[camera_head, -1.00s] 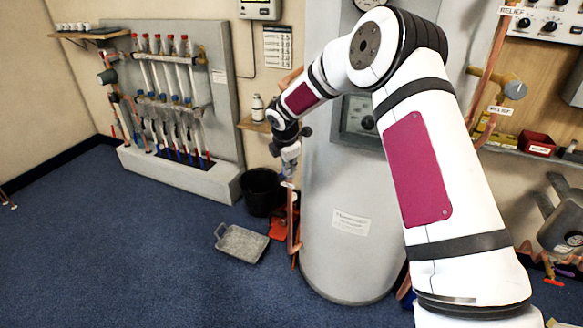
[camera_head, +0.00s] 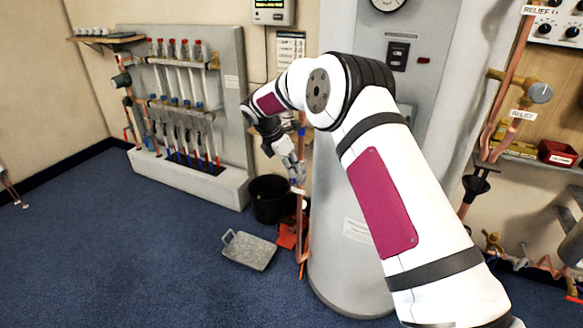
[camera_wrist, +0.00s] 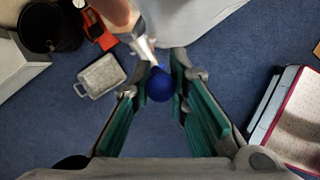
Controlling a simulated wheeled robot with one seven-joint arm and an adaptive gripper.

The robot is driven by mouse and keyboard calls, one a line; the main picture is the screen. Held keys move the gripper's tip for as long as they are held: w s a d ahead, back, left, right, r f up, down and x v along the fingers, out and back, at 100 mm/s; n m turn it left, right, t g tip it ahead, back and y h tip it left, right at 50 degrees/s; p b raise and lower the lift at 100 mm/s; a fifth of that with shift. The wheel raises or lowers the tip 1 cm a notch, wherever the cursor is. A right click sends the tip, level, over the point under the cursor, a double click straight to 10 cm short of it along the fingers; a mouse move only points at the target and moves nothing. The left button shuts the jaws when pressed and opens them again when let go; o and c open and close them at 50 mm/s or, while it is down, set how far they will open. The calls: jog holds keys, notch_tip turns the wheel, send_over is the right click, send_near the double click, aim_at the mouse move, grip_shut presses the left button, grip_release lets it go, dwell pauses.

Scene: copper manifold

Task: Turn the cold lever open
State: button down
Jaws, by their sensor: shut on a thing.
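The cold lever (camera_wrist: 160,83) shows in the wrist view as a blue round knob on a pale metal stem. My gripper (camera_wrist: 163,70) has its green-padded fingers on both sides of the knob, closed on it. In the head view my gripper (camera_head: 293,168) is at the upright copper pipe (camera_head: 302,225) beside the grey cylinder. The lever is too small there to make out, and its valve body is partly hidden. The copper pipe (camera_wrist: 115,12) passes close beyond the fingertips in the wrist view.
The large grey cylinder (camera_head: 335,255) stands right beside the pipe. A black bucket (camera_head: 270,202), an orange-red item (camera_head: 287,236) and a grey metal tray (camera_head: 249,251) are on the floor nearby. A pipe rack (camera_head: 238,110) stands at the left wall. Blue floor is open at the front left.

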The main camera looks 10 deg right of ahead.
jog(key=c, duration=1.5)
grip_release()
jog(key=shift+c, duration=0.2)
jog(key=v, duration=1.2)
